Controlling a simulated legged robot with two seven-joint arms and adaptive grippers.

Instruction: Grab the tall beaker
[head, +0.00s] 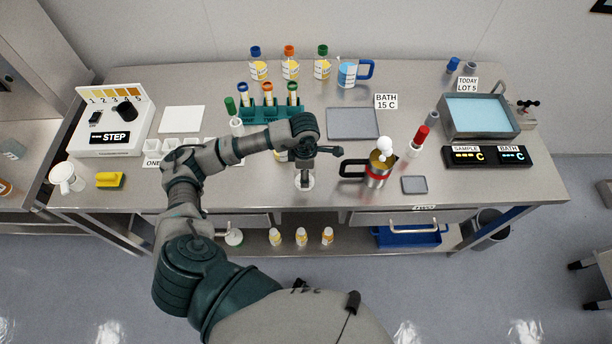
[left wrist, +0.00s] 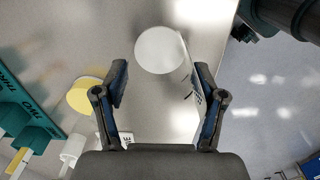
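No thing is labelled as the tall beaker, so I cannot be sure which it is. A pale round thing (head: 304,181) stands on the table below my left gripper (head: 306,158), partly hidden by it. In the left wrist view a white disc (left wrist: 159,50) lies ahead of the fingertips, with a thin pale edge and dark marks near the right finger; it may be a clear vessel. My left gripper (left wrist: 160,85) is open, its two fingers wide apart, with no firm hold visible. My right gripper is not in view.
A green tube rack (head: 262,113) is behind my arm. A blue-handled jug (head: 347,73) stands at the back. A grey mat (head: 353,124) and red-capped tube (head: 418,140) are nearby. The table's front edge is close.

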